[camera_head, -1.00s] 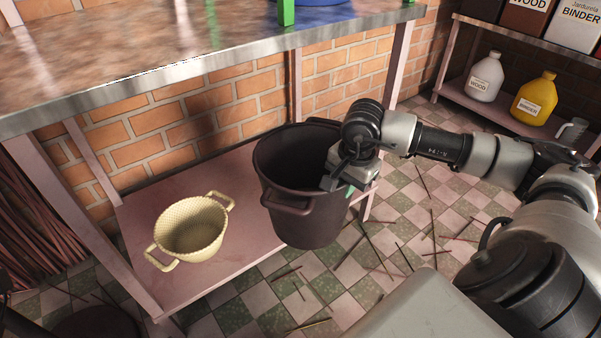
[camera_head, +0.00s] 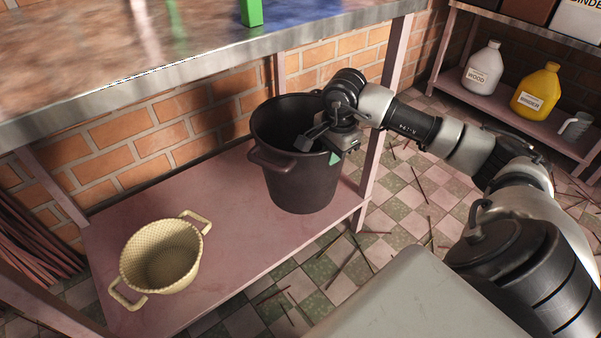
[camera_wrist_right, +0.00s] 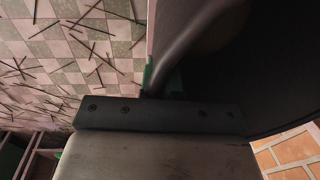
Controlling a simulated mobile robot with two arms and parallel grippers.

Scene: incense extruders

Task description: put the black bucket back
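The black bucket (camera_head: 303,185) is upright over the right part of the pink lower shelf (camera_head: 225,222), under the metal-topped table. I cannot tell for sure whether its base rests on the shelf or is just above it. My right gripper (camera_head: 326,150) is at the bucket's right rim. The tips are partly hidden there. My left gripper is not in view.
A cream woven basket (camera_head: 162,255) stands on the shelf's left part, apart from the bucket. The table top (camera_head: 200,65) is above, and a pink table leg (camera_head: 379,130) is just right of the bucket. Jugs stand on a shelf (camera_head: 500,105) at the right. Sticks litter the floor.

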